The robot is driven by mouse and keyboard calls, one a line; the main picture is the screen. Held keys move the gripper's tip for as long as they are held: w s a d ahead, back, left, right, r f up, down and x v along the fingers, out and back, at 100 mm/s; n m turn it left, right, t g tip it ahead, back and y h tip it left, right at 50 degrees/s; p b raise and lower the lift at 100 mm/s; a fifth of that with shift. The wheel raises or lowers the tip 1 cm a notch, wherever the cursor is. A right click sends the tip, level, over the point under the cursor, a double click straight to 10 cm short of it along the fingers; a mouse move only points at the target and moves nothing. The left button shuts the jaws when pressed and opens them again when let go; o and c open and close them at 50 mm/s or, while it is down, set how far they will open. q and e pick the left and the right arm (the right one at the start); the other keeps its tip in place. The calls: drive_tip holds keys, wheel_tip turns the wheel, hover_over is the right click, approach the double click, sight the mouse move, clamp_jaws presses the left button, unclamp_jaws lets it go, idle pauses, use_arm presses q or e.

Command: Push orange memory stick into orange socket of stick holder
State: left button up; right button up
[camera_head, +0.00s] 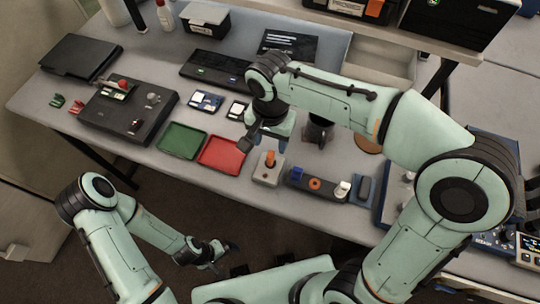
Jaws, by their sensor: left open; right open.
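The orange memory stick (270,157) stands upright in a small beige block (267,173) near the table's front edge. The dark stick holder (300,182) lies just right of the block. It has a blue stick (298,172) at its left, an orange ring-shaped socket (315,184) in the middle and a white stick (342,189) at its right. My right gripper (264,144) is open and empty, just above and behind the orange stick; its fingers do not visibly hold anything. My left gripper (222,250) is open and empty, low in front of the table.
A red tray (222,154) and a green tray (183,140) lie left of the block. A dark box (128,112) and a laptop-like slab (80,57) are further left. A blue-framed device (500,238) stands at the right. A dark cylinder (319,130) is partly hidden behind my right arm.

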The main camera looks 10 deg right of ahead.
sight(271, 154)
wheel_tip(271, 154, down, 8)
drive_tip(key=b, duration=0.4)
drive_tip(key=shift+s+r+b, duration=0.1)
drive_tip(key=shift+r+b, duration=0.05)
drive_tip(key=shift+b, duration=0.2)
drive_tip(key=shift+f+b, duration=0.3)
drive_tip(key=shift+f, duration=0.25)
use_arm(q)
drive_tip(key=s+f, duration=0.3)
drive_tip(key=f, duration=0.3)
drive_tip(key=shift+s+f, duration=0.3)
drive_tip(key=shift+r, duration=0.15)
use_arm(e)
drive_tip(key=shift+r, duration=0.1)
clamp_jaws()
use_arm(q)
drive_tip(key=shift+w+r, duration=0.1)
use_arm(e)
drive_tip(key=shift+r, duration=0.1)
